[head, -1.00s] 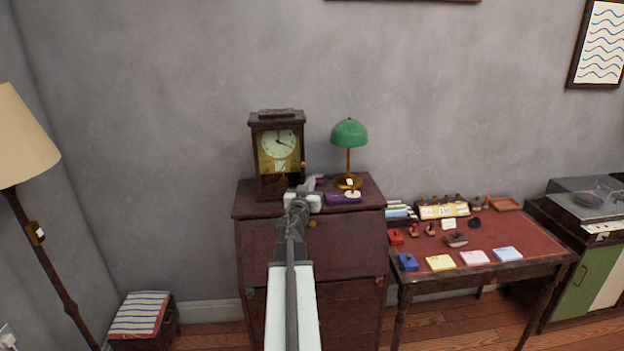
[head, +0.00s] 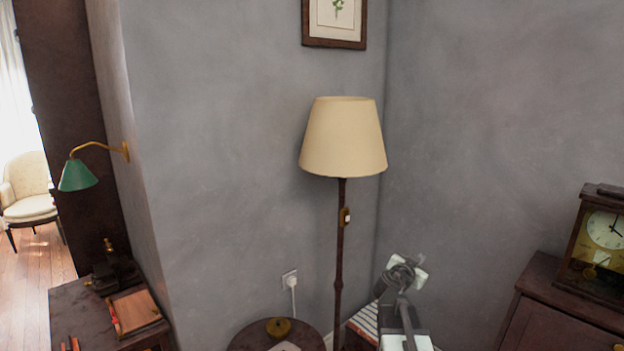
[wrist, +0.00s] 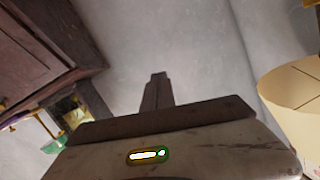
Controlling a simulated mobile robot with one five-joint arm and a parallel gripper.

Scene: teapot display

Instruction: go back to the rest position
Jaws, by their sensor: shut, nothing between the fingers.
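My gripper (head: 418,274) shows in the head view at the lower right of centre, raised in front of the wall and right of the floor lamp. In the wrist view my gripper (wrist: 158,90) points toward bare grey wall. Its fingers are together, with nothing between them. The floor lamp (head: 343,140) has a cream shade on a dark pole, and its shade also shows at the right of the wrist view (wrist: 292,100).
A dark cabinet (head: 555,318) with a clock (head: 597,240) stands at the right. A round table (head: 250,338) and a striped-top stool (head: 366,318) are low in front. A desk (head: 80,310) is at the left, under a green wall lamp (head: 78,175). The wall around my gripper is clear.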

